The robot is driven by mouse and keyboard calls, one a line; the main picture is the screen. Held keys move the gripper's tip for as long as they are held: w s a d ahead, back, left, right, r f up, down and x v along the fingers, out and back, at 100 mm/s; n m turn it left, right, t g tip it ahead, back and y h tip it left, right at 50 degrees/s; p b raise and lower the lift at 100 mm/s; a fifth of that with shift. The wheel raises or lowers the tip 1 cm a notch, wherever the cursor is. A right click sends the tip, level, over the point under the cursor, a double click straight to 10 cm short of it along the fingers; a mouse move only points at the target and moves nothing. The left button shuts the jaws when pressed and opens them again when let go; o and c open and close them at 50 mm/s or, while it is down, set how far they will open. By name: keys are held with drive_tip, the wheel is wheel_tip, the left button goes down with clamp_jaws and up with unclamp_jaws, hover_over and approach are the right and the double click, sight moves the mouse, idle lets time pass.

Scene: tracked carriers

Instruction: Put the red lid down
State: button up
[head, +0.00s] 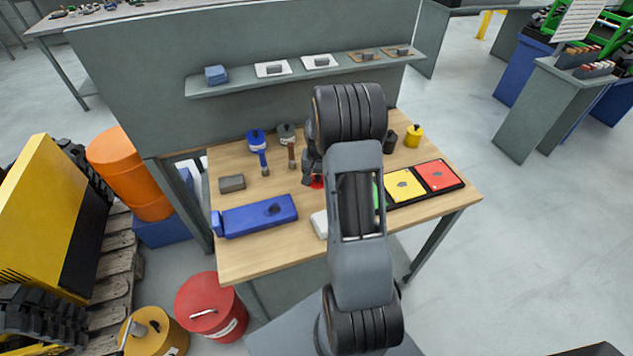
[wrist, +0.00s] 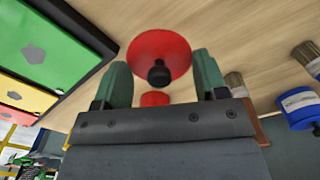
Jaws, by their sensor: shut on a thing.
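The red lid (wrist: 161,45) is a round disc with a black knob that faces back toward my gripper. My gripper (wrist: 162,68) is shut on it, with the lid between the two green fingers. In the head view only a small red part of the lid (head: 317,183) shows under my gripper (head: 313,178), over the middle of the wooden table (head: 262,258). My arm hides the rest. I cannot tell whether the lid touches the table top. A second red thing (wrist: 155,98) shows beyond the lid in the wrist view, partly hidden by my gripper.
A blue toolbox-like block (head: 258,216) and a grey block (head: 231,183) lie to the left. Two brushes (head: 264,163) (head: 291,155) and blue and grey tins (head: 256,141) (head: 286,133) stand behind. A black tray with yellow and red panels (head: 404,185) lies right, a yellow tin (head: 413,136) behind it.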

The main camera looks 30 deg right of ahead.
sight(317, 183)
drive_tip(key=shift+w+f, duration=0.3)
drive_tip(key=shift+f, duration=0.1)
drive_tip(key=shift+f+p, duration=0.5)
drive_tip(key=shift+f, duration=1.1)
drive_tip(key=shift+f, duration=0.1)
drive_tip(key=o, duration=0.4)
drive_tip(key=shift+f, duration=0.1)
drive_tip(key=o, duration=0.5)
